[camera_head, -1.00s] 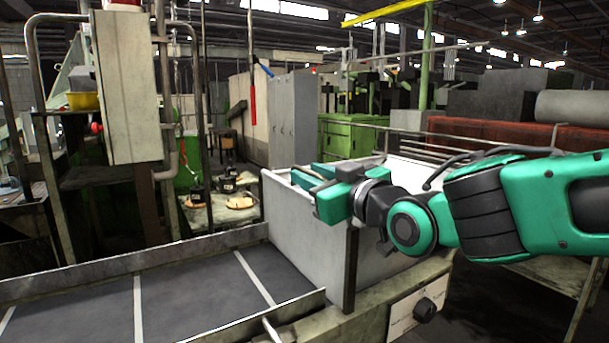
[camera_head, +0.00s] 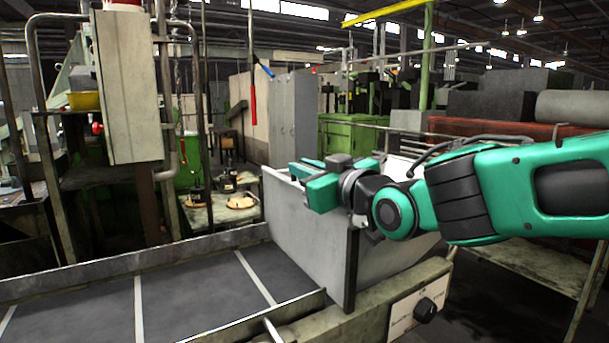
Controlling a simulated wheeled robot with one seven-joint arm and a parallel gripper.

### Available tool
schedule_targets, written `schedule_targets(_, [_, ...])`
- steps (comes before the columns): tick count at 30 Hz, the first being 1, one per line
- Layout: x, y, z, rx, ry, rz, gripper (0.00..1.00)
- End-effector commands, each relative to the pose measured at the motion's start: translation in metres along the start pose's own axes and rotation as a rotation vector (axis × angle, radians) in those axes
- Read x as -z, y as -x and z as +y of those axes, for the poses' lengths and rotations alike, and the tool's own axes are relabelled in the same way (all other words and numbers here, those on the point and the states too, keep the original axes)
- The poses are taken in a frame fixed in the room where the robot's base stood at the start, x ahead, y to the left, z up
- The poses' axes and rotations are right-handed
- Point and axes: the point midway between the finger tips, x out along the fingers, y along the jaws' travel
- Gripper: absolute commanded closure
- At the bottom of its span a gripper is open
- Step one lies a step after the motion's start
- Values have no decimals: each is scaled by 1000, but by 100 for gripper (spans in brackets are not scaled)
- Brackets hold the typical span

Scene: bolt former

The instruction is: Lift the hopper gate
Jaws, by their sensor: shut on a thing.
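The hopper gate (camera_head: 305,231) appears to be the pale grey-white panel at the end of the belt, in the middle of the head view. It stands between the dark channel and a dark post (camera_head: 351,270) at its near end. My gripper (camera_head: 304,176) is at the gate's top edge, with its teal fingers on either side of that edge, and is shut on it. The gripper body hides part of the edge and the exact contact. The hopper's inside is mostly hidden behind the gate and my arm.
A dark belt (camera_head: 200,290) with pale stripes runs to the gate between low metal rails. A control panel with a black knob (camera_head: 425,310) is at the lower right. A grey cabinet (camera_head: 132,90) and pipes stand at the left. A small table (camera_head: 225,213) stands behind.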

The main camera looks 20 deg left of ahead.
Motion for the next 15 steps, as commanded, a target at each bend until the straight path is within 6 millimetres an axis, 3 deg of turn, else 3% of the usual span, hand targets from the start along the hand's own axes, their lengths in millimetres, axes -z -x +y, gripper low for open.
schedule_targets(1, [16, 0, 10, -13, 2, 13, 100])
schedule_targets(6, [56, 1, 19, -16, 3, 20, 100])
schedule_targets(10, [70, 1, 22, -16, 3, 14, 100])
schedule_targets(15, [71, 1, 22, -16, 2, 10, 100])
